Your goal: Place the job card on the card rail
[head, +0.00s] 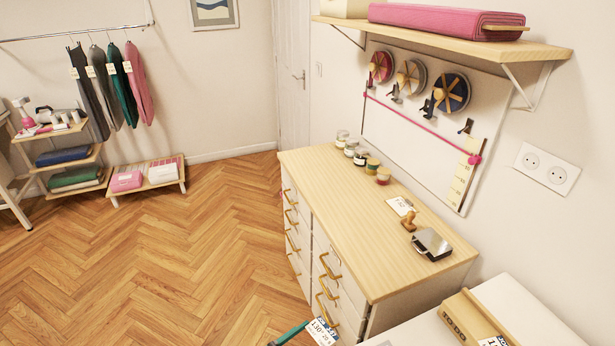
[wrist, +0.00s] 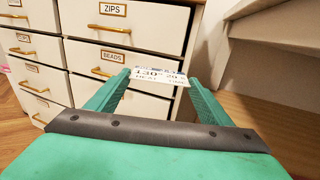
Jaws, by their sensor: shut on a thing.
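The job card (head: 322,331) is white with printed black figures and a blue mark, at the bottom edge of the head view. My gripper (wrist: 156,86) has green fingers and is shut on this card, which also shows between the fingertips in the wrist view (wrist: 150,78). Only a small green part of my gripper shows in the head view. A wooden card rail (head: 465,308) with dark lettering, apparently "TO DO", lies on a white surface at the bottom right. Another white card (head: 494,341) stands at it, cut off by the frame edge. My gripper is left of the rail.
A drawer cabinet (head: 365,215) with a wooden top stands beside the white surface (head: 520,298). Its top holds jars, a card (head: 400,206), a wooden stamp (head: 409,222) and a metal-topped box (head: 431,243). Drawer fronts (wrist: 125,20) fill the wrist view's background.

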